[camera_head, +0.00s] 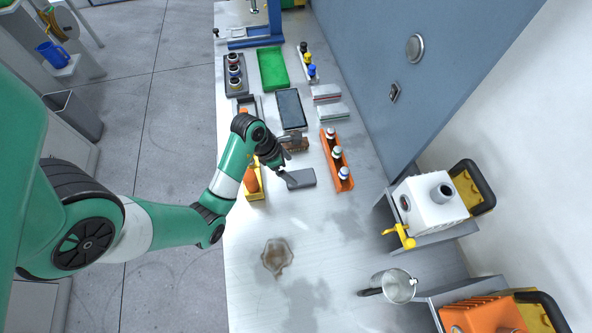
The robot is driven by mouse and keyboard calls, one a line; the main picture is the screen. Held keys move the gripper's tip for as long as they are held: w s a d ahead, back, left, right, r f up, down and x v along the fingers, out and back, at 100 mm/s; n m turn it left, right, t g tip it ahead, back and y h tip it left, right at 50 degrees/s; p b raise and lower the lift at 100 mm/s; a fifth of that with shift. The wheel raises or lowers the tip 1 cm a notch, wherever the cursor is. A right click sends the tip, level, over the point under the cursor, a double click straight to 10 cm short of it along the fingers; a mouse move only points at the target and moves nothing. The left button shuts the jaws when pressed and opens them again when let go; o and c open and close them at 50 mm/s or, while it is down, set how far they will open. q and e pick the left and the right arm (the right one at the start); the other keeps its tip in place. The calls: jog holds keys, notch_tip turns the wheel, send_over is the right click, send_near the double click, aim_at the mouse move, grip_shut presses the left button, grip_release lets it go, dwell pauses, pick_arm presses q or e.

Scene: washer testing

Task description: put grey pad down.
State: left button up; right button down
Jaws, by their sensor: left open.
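The grey pad (304,179) lies on the light metal bench (338,262), near the middle of the view. My left gripper (288,178) is open at the pad's left end, with its fingertips close to or touching it; I cannot tell if there is contact. Part of the pad's left end is hidden by the fingers. My right gripper is not in view.
An orange rack (341,180) with several small bottles stands right of the pad. A metal pitcher (399,287) stands front right.

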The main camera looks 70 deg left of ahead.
pick_arm(q)
jog(key=p+v, duration=0.1)
jog(key=v, duration=0.3)
jog(key=shift+s+r, duration=0.15)
jog(key=shift+r, duration=0.2)
